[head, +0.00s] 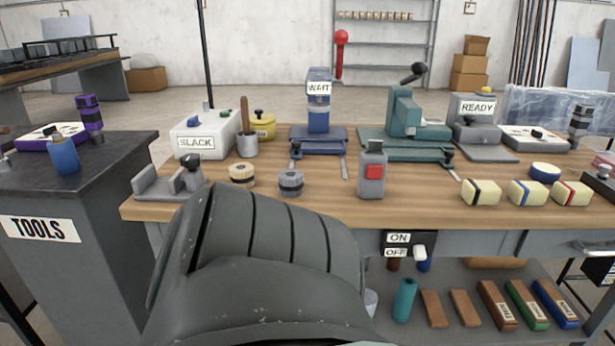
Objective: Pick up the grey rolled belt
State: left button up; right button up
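A small grey roll with a dark band (290,183), which looks like the grey rolled belt, stands on the wooden workbench (420,188) left of the middle. A similar cream roll with a dark band (241,175) stands to its left. The grey roll is apart from the things around it, and its top and front are visible. Neither of my grippers can be made out in the head view.
A grey bottle-shaped thing with a red patch (371,170) stands right of the roll. Behind are the blue WAIT device (319,120), a teal press (403,125) and the white SLACK box (200,135). Cream blocks (480,192) stand at right. The bench's front left is partly hidden.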

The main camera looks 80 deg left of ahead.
aim_at(290, 181)
jog(key=u, duration=2.75)
jog(key=i+z, duration=0.55)
jog(key=z, duration=0.25)
jog(key=i+j+z, duration=0.2)
jog(key=z, duration=0.25)
jog(key=i+j, duration=0.05)
